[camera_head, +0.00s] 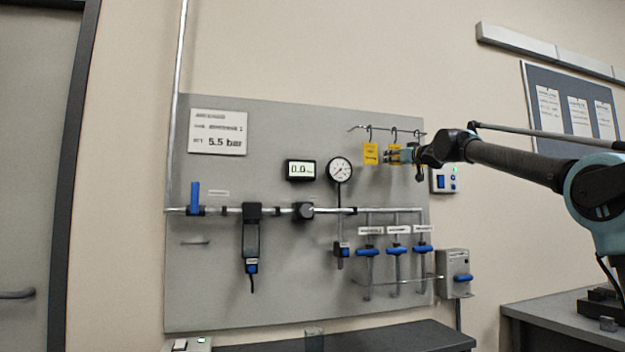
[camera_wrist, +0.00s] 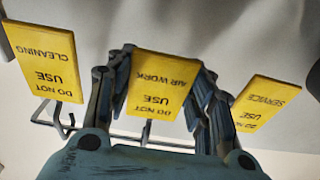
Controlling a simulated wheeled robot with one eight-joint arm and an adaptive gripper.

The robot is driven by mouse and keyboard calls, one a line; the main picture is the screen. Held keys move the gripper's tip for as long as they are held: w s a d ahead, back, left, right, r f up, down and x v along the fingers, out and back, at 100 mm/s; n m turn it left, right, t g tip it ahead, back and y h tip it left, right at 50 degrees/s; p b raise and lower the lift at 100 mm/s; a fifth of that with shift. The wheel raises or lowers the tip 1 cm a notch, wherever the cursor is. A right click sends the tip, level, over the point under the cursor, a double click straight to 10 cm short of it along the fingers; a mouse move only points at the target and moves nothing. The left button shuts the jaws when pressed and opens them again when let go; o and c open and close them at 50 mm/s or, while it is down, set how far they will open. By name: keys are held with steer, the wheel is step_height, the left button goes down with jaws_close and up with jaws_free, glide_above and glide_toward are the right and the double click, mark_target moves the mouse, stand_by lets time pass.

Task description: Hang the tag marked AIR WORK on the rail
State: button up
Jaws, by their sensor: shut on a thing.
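The yellow AIR WORK tag (camera_wrist: 160,85) is between my gripper's fingers (camera_wrist: 160,85) in the wrist view, its print upside down. In the head view my gripper (camera_head: 393,155) is shut on this tag at the upper right of the grey panel, just below a thin upper rail (camera_head: 358,128). The CLEANING tag (camera_wrist: 42,60) and the SERVICE tag (camera_wrist: 268,104) are on either side of it in the wrist view. One yellow tag (camera_head: 371,154) hangs left of my gripper in the head view. I cannot tell whether the held tag's hook still rests on the upper rail.
A lower thin rail (camera_head: 395,283) crosses in front of the pipes below the blue-handled valves (camera_head: 396,250). A pressure gauge (camera_head: 340,169) and display (camera_head: 300,169) are left of the tags. A switch box (camera_head: 443,181) is close below my wrist. A dark bench (camera_head: 400,338) stands below.

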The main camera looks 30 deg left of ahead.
steer(key=shift+r, duration=0.2)
steer(key=shift+r, duration=1.15)
steer(key=r+v, duration=0.1)
steer(key=v, duration=0.9)
steer(key=shift+r, duration=0.2)
stand_by(0.5)
